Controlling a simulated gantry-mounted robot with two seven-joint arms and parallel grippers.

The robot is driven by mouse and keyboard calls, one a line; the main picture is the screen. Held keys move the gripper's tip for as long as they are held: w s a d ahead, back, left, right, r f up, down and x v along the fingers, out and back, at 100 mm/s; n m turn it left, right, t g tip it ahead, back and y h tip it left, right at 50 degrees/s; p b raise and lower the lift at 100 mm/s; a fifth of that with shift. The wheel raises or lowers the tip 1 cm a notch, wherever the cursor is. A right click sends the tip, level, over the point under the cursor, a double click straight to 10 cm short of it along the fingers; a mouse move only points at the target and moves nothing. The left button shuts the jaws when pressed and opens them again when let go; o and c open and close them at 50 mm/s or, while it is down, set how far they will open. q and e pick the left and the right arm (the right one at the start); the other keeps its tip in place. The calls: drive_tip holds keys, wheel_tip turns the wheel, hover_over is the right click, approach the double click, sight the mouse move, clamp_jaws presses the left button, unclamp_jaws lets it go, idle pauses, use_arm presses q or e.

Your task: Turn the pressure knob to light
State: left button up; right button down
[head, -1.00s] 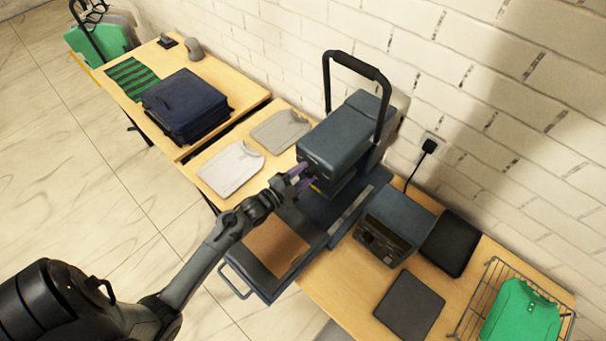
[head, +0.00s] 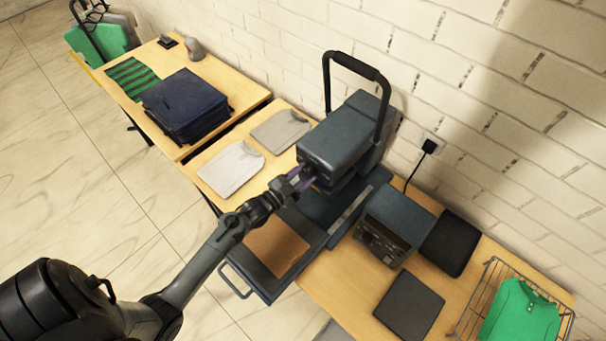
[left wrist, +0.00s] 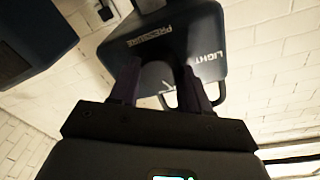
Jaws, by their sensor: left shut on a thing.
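The blue-grey heat press (head: 345,130) stands on the table, its handle raised. Its front face carries the printed words PRESSURE and LIGHT in the left wrist view (left wrist: 178,35). My left gripper (head: 303,178) reaches to this front face. In the left wrist view, its two dark fingers (left wrist: 158,78) straddle the pressure knob spot below the lettering and are shut on the knob. The knob itself is mostly hidden between the fingers, and I cannot read its pointer. My right gripper is not in view.
A brown sheet (head: 276,248) lies on the pulled-out lower platen. A control box (head: 395,225), dark pads (head: 410,305) and a wire basket with a green shirt (head: 522,315) are to the right. Folded shirts (head: 231,169) lie left of the press.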

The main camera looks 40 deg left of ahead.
use_arm(q)
drive_tip(key=n, duration=0.4)
drive_tip(key=shift+n+t+y+p, duration=0.3)
drive_tip(key=shift+n, duration=0.1)
drive_tip(key=shift+d+f+n+y+p, duration=0.1)
drive_tip(key=shift+n+y+p, duration=0.25)
drive_tip(key=shift+n, duration=2.15)
drive_tip(key=o, duration=1.1)
drive_tip(key=shift+c, duration=0.2)
